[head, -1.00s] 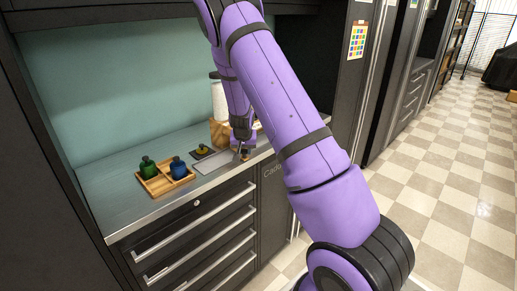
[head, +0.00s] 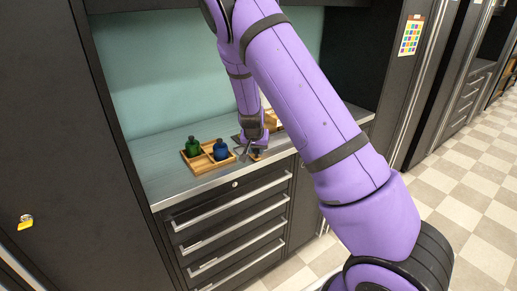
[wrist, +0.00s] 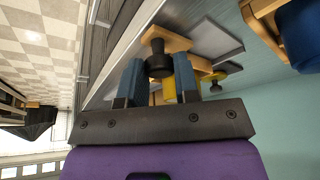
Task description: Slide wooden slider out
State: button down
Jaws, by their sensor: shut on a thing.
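My gripper (head: 251,150) is low over the metal counter, beside the wooden tray. In the wrist view its two blue-grey fingers (wrist: 160,78) are on either side of a dark round knob (wrist: 159,58). The knob sits on a light wooden piece (wrist: 181,43), which looks like the wooden slider. A bit of the wood (head: 257,156) shows under the gripper in the head view. A grey plate (wrist: 217,40) lies beside it. A yellow bottle with a dark top (wrist: 184,72) shows just behind the fingers. The far end of the slider is hidden.
A wooden tray (head: 193,168) with a green bottle (head: 194,146) and a blue bottle (head: 220,150) stands left of my gripper. A wooden box (head: 272,118) is partly hidden behind my arm. The counter's front edge (head: 185,198) is close by, above drawers.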

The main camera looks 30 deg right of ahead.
jog(key=shift+a, duration=0.25)
jog(key=c, duration=0.9)
grip_release()
jog(key=shift+a, duration=0.15)
jog(key=shift+r, duration=0.1)
jog(key=v, duration=1)
jog(key=shift+r, duration=0.3)
jog(key=shift+s+d+v, duration=0.15)
jog(key=shift+s+v, duration=0.05)
jog(key=shift+v, duration=1.4)
jog(key=shift+s+d+v, duration=0.15)
jog(key=shift+s+v, duration=0.1)
jog(key=shift+v, duration=1.4)
jog(key=shift+s+d+v, duration=0.15)
jog(key=shift+s+v, duration=0.05)
jog(key=shift+v, duration=1.4)
jog(key=shift+s+f, duration=0.1)
